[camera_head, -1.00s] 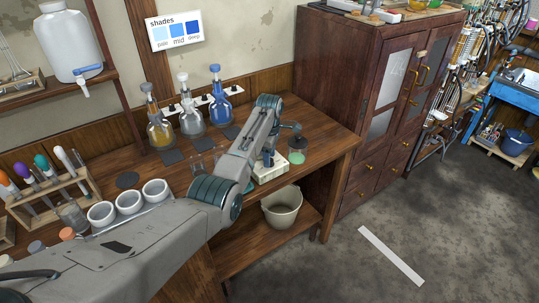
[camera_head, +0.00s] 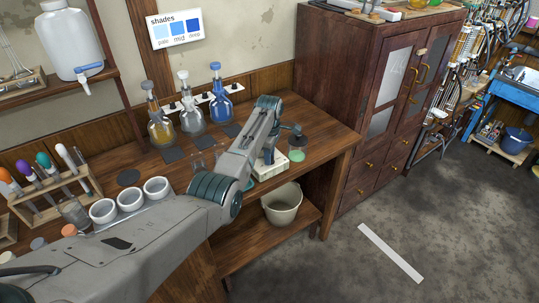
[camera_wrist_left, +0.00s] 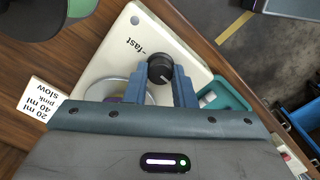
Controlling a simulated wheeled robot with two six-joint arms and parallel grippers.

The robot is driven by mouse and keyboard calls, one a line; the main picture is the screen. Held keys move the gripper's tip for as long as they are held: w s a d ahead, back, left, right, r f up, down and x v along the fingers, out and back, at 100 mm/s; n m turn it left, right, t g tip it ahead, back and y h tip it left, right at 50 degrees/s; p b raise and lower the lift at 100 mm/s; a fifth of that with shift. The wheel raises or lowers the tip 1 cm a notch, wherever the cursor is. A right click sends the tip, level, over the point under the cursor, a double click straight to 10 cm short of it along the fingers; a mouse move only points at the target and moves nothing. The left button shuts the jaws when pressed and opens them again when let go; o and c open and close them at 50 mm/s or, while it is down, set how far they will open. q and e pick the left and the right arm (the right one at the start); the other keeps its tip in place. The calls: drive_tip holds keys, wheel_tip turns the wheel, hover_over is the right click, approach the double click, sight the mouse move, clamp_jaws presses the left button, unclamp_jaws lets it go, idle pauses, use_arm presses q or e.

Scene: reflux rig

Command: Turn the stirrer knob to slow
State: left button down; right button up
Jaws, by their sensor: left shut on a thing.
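The white stirrer (camera_head: 270,172) stands near the right end of the wooden bench, partly hidden behind my left arm in the head view. In the left wrist view its pale top (camera_wrist_left: 122,55) carries the printed word "fast" beside a dark round knob (camera_wrist_left: 160,69). My left gripper (camera_wrist_left: 160,78) is shut on this knob, with one blue-grey finger on each side of it. The knob's pointer mark is hard to read, and no other speed word shows on the stirrer. My right gripper is not in view.
A card (camera_wrist_left: 42,102) in the left wrist view reads 20 ml, 40 ml, pink, slow. Several bottles, including a blue one (camera_head: 220,105), stand at the back of the bench. A bucket (camera_head: 283,210) sits below.

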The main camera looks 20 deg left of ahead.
use_arm(q)
drive_tip(key=m+p, duration=0.1)
drive_tip(key=m, duration=0.2)
drive_tip(key=shift+w+r+m+p, duration=0.1)
drive_tip(key=shift+r+m+p, duration=0.1)
drive_tip(key=shift+m+p, duration=0.15)
drive_tip(key=m+p, duration=0.1)
drive_tip(key=m, duration=0.3)
drive_tip(key=shift+m, duration=0.25)
drive_tip(key=m+p, duration=0.1)
drive_tip(key=m, duration=0.3)
drive_tip(key=shift+w, duration=0.1)
drive_tip(key=shift+d+m, duration=0.1)
drive_tip(key=shift+m, duration=2.4)
drive_tip(key=shift+p, duration=0.3)
drive_tip(key=c, duration=1.3)
unclamp_jaws()
drive_tip(key=shift+o, duration=0.5)
drive_tip(key=shift+f, duration=0.1)
